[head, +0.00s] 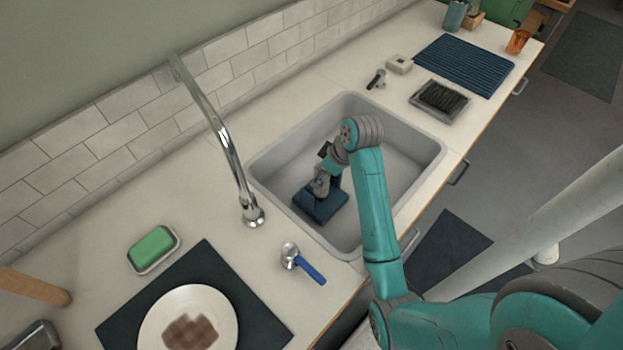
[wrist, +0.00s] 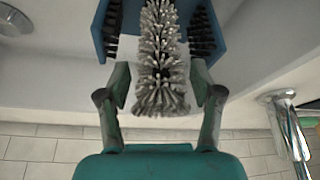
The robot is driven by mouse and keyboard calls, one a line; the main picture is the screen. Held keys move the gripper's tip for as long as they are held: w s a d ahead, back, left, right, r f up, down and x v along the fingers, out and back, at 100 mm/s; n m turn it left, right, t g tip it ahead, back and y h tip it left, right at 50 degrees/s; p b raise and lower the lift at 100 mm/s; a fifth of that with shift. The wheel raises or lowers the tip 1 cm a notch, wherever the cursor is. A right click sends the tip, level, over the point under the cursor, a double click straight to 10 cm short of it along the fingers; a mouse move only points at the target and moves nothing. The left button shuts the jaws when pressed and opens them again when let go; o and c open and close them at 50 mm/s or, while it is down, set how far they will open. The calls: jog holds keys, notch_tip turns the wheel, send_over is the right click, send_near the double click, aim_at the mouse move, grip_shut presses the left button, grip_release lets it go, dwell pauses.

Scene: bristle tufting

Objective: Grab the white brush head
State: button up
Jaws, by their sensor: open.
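A dark blue base (head: 318,207) sits in the sink, below my gripper (head: 321,188). In the wrist view the blue base (wrist: 113,45) has black bristles at its left and right sides. The white brush head (wrist: 162,60), with pale grey-white bristles, stands in the middle between them. My open gripper (wrist: 160,82) has one finger on each side of the white brush head. Its bristles reach in between the fingers towards the palm. I cannot tell whether either finger touches it. In the head view my gripper hides the brush head.
The grey sink (head: 412,146) walls surround my gripper. A tall chrome faucet (head: 226,150) stands at the sink's left edge. A blue-handled tool (head: 305,266), a green sponge (head: 151,246) and a plate (head: 220,309) lie on the left counter. A black-bristled tray (head: 440,99) lies on the right.

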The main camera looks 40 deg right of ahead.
jog(key=shift+f, duration=0.1)
grip_shut()
jog(key=shift+w, duration=0.1)
dwell(0.3)
